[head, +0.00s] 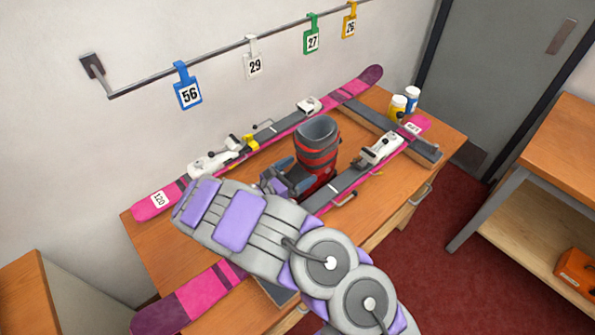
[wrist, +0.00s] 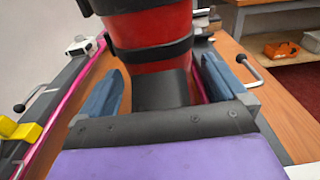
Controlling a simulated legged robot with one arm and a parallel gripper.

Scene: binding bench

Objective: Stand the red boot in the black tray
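The red boot (head: 318,140) stands upright on the wooden bench between the two pink skis. It has a dark grey cuff and dark straps, and its lower part is partly hidden by my gripper and the near ski. My gripper (head: 293,178) is low at the boot's front left side. In the wrist view, its blue fingers (wrist: 165,88) are spread apart, and the boot (wrist: 150,40) rises just beyond and between them. Gaps show between the fingers and the boot, so it is not gripped. I cannot make out a black tray in either view.
The far ski (head: 290,125) and near ski (head: 345,182) carry white bindings and lie on dark grey supports. A yellow pot (head: 397,107) and a blue-and-white bottle (head: 412,98) stand at the right back. An orange box (head: 578,272) sits on a side shelf.

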